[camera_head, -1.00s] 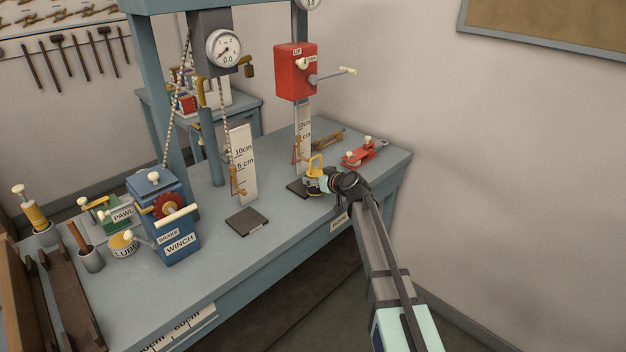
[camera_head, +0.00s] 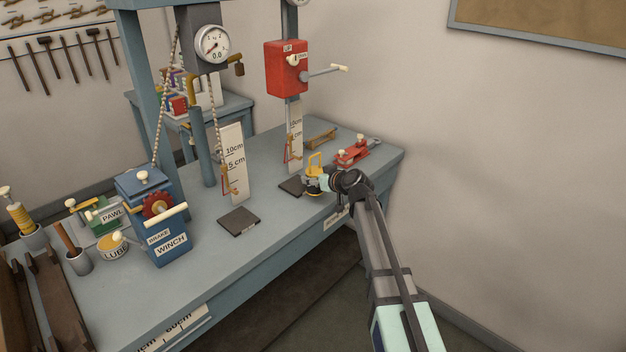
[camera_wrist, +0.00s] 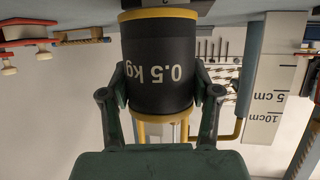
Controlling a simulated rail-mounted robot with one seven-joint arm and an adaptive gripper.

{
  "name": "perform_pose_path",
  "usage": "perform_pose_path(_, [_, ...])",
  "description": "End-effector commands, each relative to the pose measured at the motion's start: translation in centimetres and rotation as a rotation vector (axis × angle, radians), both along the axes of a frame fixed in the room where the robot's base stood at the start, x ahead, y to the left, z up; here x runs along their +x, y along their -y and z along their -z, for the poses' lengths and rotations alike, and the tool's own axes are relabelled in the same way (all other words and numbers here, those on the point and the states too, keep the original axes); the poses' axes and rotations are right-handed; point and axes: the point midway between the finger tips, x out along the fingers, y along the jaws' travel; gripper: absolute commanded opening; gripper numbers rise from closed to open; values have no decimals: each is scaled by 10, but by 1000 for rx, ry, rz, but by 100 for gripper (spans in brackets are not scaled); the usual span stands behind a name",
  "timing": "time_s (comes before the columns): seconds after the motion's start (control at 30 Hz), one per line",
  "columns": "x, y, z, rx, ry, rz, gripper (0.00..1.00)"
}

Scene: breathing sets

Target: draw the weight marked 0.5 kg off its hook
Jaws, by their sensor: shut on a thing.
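The weight marked 0.5 kg (camera_wrist: 158,65) is a black cylinder with yellow bands, and it fills the upper middle of the wrist view, upside down there. My gripper (camera_wrist: 160,98) is shut on its sides, with one finger at each side. In the head view the weight's yellow handle (camera_head: 314,162) shows above my gripper (camera_head: 325,183), over the right part of the bench near the dark square pad (camera_head: 292,186). A red hook (camera_head: 291,155) hangs by the right-hand scale, to the left of the weight and looking apart from it. I cannot tell the exact height of the weight.
The bench (camera_head: 200,290) is clear in front of the pads. A red clamp-like tool (camera_head: 352,152) lies to the right behind my gripper. The red box with a crank (camera_head: 287,68) stands above on its post. The blue winch (camera_head: 152,220) stands at the left.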

Motion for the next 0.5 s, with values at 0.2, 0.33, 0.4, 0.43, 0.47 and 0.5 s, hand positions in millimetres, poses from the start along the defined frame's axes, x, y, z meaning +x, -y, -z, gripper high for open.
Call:
perform_pose_path(0.2, [-6,6,-9,0,2,1,2])
perform_pose_path(0.33, [-9,10,-14,0,2,1,2])
perform_pose_path(0.4, [-10,12,-16,0,2,1,2])
perform_pose_path(0.43, [-11,12,-17,0,2,1,2])
perform_pose_path(0.47, [-11,13,-18,0,2,1,2])
perform_pose_path(0.5, [-12,13,-18,1,1,0,2])
